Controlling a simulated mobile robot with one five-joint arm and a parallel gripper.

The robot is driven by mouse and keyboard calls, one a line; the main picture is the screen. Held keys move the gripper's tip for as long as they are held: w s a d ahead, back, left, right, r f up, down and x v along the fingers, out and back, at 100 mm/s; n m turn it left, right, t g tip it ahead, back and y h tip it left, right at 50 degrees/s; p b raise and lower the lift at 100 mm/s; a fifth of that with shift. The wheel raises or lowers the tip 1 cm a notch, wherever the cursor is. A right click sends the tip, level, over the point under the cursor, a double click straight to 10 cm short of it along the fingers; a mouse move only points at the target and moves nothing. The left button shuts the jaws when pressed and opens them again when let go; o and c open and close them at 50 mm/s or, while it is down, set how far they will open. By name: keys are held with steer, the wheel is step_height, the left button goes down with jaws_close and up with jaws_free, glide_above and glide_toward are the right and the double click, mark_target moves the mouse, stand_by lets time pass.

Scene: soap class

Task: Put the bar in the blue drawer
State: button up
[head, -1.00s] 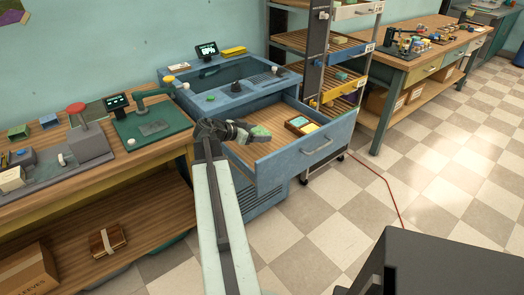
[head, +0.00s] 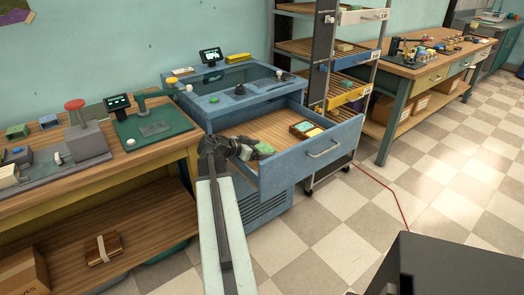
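The blue drawer (head: 308,163) is pulled open from the blue cabinet (head: 228,103). Its wooden bottom shows, with a small tray (head: 305,130) of coloured pieces at its far right. A green bar (head: 264,148) is at the tip of my gripper (head: 254,149), over the near left part of the drawer. The bar appears to be between the fingers, but the fingers are small and dark. I cannot tell whether the bar touches the drawer bottom.
A wooden workbench (head: 150,166) with a green device (head: 152,128) and a red-topped press (head: 80,125) stands at left. A shelf rack (head: 322,60) stands behind the drawer at right. The drawer's middle is clear. Tiled floor is open at right.

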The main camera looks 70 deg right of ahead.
steer(key=shift+r, duration=0.25)
steer(key=p+v, duration=0.5)
steer(key=v, duration=0.7)
steer(key=shift+p, duration=0.35)
